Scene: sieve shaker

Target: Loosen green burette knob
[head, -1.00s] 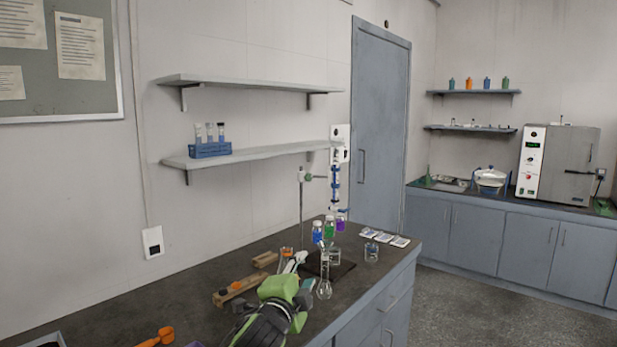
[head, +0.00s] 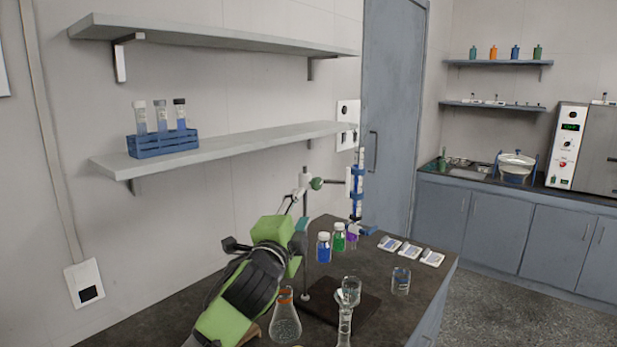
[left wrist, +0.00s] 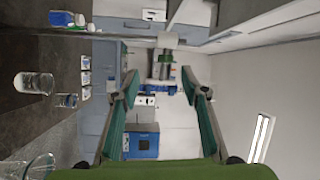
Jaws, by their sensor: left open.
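The green burette knob (head: 316,183) sits on the clamp at the top of the stand's rod, beside the upright burette (head: 357,188) with blue clips. My left gripper (head: 297,208) is raised just below and left of the knob, apart from it in the picture. In the left wrist view my left gripper (left wrist: 160,84) is open, with nothing held. The green knob (left wrist: 168,58) shows small ahead, between and beyond the two fingertips. Its exact distance from the fingers is hard to tell. My right gripper does not show.
Blue (head: 323,248), green (head: 339,238) and purple (head: 351,241) containers stand near the rod. An orange-ringed flask (head: 285,318), a volumetric flask (head: 345,322) and a beaker (head: 401,281) stand in front. A wall shelf (head: 230,145) with a tube rack (head: 162,143) lies behind left.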

